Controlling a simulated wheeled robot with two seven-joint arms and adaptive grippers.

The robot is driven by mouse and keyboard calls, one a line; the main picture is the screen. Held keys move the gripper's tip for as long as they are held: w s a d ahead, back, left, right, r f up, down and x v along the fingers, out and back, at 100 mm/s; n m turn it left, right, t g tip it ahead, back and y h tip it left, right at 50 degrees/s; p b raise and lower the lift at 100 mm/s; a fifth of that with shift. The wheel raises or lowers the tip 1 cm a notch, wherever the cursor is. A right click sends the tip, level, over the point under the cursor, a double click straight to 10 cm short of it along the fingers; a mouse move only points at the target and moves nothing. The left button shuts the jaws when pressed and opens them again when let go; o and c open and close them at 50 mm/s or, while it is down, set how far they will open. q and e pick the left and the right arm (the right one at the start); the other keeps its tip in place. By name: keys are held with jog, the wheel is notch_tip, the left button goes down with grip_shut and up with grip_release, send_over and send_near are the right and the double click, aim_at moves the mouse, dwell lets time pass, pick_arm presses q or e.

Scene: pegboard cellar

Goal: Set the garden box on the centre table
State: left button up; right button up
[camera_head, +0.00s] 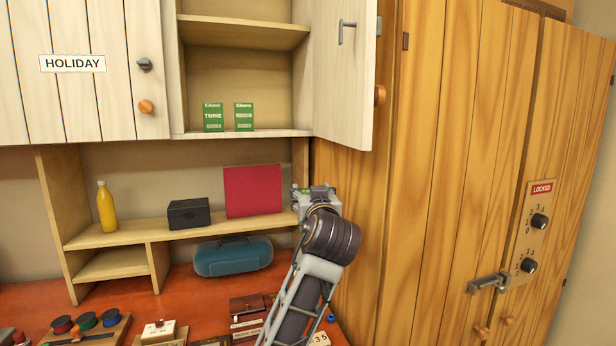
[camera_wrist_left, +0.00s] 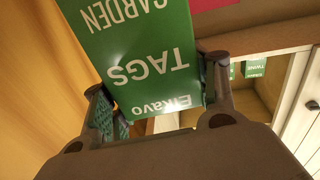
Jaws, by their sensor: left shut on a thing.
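The garden box (camera_wrist_left: 140,55) is a green carton with white lettering "GARDEN TAGS" and "Elkavo", upside down in the left wrist view. My left gripper (camera_wrist_left: 158,95) is shut on it, one finger at each side. In the head view my left gripper (camera_head: 306,192) is beside the right end of the open shelf, against the tall wooden cabinet. There the box is almost wholly hidden, with only a little green showing. My right gripper is not in view. I cannot tell any surface here to be the centre table.
The tall locked cabinet (camera_head: 440,150) stands close on the right. An open cupboard door (camera_head: 340,80) hangs above my gripper. A red panel (camera_head: 253,191), a black box (camera_head: 188,214) and a yellow bottle (camera_head: 107,208) stand on the shelf. A blue case (camera_head: 233,256) lies below on the red-topped bench (camera_head: 190,292).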

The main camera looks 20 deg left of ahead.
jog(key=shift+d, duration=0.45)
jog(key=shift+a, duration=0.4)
pick_arm(q)
jog(key=s+d+f+m+h, duration=0.1)
jog(key=s+d+f, duration=0.3)
jog(key=f, duration=0.8)
jog(key=s+d+f+m+t+h, duration=0.1)
jog(key=s+d+f+h, duration=0.3)
jog(key=f, duration=0.9)
jog(key=s+d+f+m+h, duration=0.2)
jog(key=d+f, duration=0.4)
jog(key=f, duration=0.6)
jog(key=shift+s+f+m+t+h, duration=0.2)
jog(key=shift+s+m+t+h, duration=0.3)
jog(key=shift+s, duration=0.7)
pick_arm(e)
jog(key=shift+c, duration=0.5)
pick_arm(q)
jog(key=shift+d, duration=0.1)
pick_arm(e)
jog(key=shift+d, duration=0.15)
